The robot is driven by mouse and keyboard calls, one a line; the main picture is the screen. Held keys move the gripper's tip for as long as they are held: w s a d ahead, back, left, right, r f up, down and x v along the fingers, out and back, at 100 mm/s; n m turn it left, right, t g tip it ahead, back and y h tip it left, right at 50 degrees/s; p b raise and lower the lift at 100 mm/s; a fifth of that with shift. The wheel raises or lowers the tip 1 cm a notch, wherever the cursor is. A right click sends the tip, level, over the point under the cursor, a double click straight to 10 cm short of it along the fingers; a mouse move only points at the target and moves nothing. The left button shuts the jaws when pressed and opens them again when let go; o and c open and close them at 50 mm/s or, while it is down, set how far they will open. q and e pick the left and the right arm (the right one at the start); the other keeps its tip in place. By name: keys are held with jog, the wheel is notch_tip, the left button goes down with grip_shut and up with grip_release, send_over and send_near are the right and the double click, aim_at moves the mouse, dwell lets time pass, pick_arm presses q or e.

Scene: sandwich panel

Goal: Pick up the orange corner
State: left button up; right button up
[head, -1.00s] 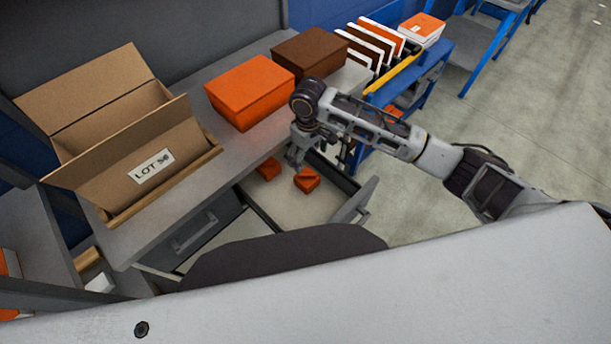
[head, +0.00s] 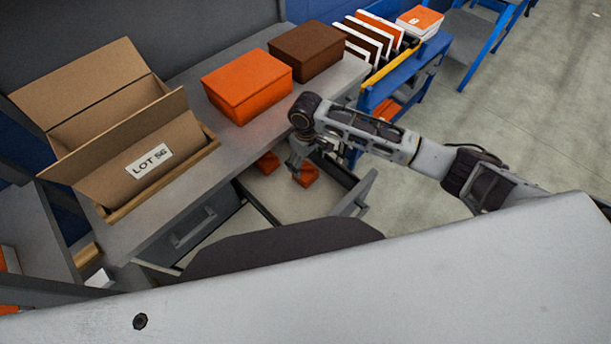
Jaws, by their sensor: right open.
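Two small orange corner pieces lie in the open drawer (head: 285,207) below the bench. One orange corner (head: 267,163) is at the drawer's back left. The other orange corner (head: 307,175) is to its right and is partly hidden by my right gripper (head: 296,172). My right gripper is open and points down into the drawer, right beside or over the right-hand corner. I cannot tell whether it touches that corner. My left gripper is not in view.
On the grey bench (head: 190,190) stand an open cardboard box (head: 150,150) marked LOT 56, an orange box (head: 246,84) and a brown box (head: 306,50). A blue rack (head: 410,75) with upright panels stands right of the bench. Floor is clear at the right.

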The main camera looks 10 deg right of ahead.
aim_at(306, 169)
jog(key=shift+f, duration=1.1)
jog(key=shift+f, duration=0.1)
jog(key=shift+d+f, duration=0.1)
jog(key=shift+f, duration=2.4)
jog(key=shift+c, duration=0.4)
jog(key=c, duration=1)
jog(key=shift+c, duration=0.2)
